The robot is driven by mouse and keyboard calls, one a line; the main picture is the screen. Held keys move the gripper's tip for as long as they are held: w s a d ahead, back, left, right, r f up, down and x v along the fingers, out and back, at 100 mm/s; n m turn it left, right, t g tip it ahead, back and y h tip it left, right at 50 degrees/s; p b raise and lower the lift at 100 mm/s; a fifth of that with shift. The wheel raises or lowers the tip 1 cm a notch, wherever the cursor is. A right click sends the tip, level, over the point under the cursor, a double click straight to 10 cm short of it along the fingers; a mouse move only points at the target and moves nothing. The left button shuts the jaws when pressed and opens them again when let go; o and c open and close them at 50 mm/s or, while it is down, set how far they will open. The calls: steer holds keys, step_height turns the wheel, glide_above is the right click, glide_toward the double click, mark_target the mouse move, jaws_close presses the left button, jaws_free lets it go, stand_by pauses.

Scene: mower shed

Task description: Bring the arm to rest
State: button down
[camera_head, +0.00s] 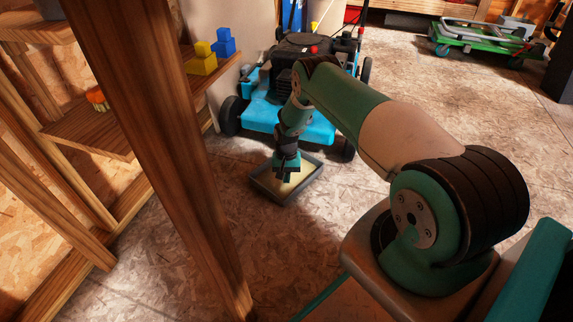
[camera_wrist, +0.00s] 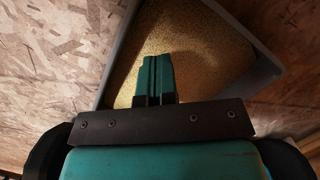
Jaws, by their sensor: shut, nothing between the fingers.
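My gripper (camera_head: 287,170) is at the end of my green and tan arm, pointing down over a grey tray (camera_head: 262,190) on the floor. The tray holds a yellowish, grainy fill. In the wrist view my gripper's green fingers (camera_wrist: 154,75) are closed together with nothing between them, in front of the tray's fill. The grey tray wall (camera_wrist: 262,72) shows around it. I cannot tell whether the fingertips touch the fill.
A blue mower (camera_head: 260,108) stands just behind the tray. A wooden post (camera_head: 165,130) and shelf (camera_head: 100,135) are at left, with yellow blocks (camera_head: 202,65) and blue blocks (camera_head: 225,43). A green cart (camera_head: 480,42) is at back right. Floor right of the tray is clear.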

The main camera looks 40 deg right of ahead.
steer(key=w+d, duration=0.1)
steer(key=w, duration=0.1)
steer(key=w+d, duration=0.1)
steer(key=d, duration=0.1)
steer(key=shift+w+f, duration=0.1)
steer(key=shift+w, duration=0.25)
steer(key=shift+w+d+b, duration=0.35)
steer(key=shift+w+d, duration=0.05)
steer(key=shift+w, duration=0.05)
